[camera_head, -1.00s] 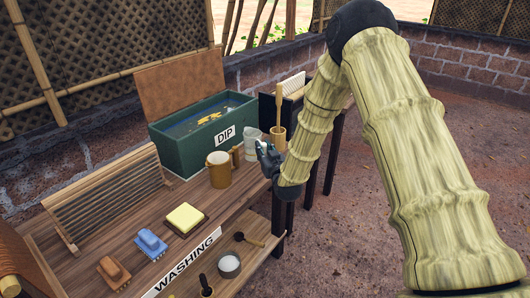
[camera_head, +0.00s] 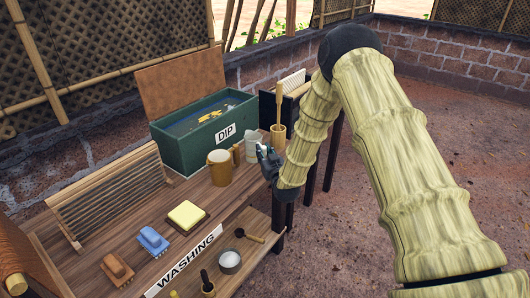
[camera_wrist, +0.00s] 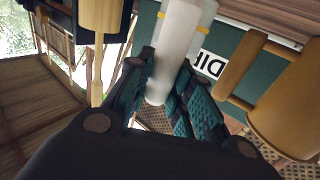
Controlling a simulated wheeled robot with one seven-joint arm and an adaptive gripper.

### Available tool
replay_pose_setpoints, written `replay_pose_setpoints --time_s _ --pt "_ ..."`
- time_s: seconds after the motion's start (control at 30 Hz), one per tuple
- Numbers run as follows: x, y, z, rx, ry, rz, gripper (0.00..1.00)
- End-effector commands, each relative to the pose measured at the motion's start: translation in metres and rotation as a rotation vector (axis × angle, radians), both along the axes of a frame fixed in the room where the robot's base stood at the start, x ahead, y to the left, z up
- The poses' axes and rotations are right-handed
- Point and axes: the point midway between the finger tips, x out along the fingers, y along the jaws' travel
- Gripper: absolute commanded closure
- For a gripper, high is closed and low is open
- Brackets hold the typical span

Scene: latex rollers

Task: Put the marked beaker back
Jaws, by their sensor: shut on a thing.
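The pale, whitish beaker (camera_wrist: 188,28) has a yellow band and shows at the top middle of the wrist view. My gripper (camera_wrist: 158,100) is shut on a pale, handle-like part of it, between the teal finger pads. In the head view the beaker (camera_head: 252,146) is small and pale, just left of my gripper (camera_head: 265,158), at the right end of the washing bench (camera_head: 225,200). My gripper partly hides it there. I cannot tell whether its base touches the bench.
A green DIP tank (camera_head: 190,150) stands behind. A wooden mug (camera_head: 219,168) is close on the left, and a wooden mortar with a pestle (camera_head: 278,130) is close on the right. A slatted rack (camera_head: 110,195), yellow sponge (camera_head: 187,214) and brushes (camera_head: 152,239) lie further left.

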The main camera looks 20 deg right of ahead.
Motion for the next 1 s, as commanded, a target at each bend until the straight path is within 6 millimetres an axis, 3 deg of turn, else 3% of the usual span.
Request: replay_pose_setpoints --time_s 0.1,0.13,0.23,0.27,0.67,1.0 --pt "0.0 0.0 -0.004 0.0 0.0 0.0 1.0" --pt "0.0 0.0 -0.003 0.0 0.0 0.0 0.76" --pt "0.0 0.0 -0.003 0.0 0.0 0.0 0.58" --pt "0.0 0.0 -0.002 0.0 0.0 0.0 0.57" --pt "0.0 0.0 0.002 0.0 0.0 0.0 0.57" --pt "-0.055 -0.003 -0.002 0.001 0.003 0.001 0.57"
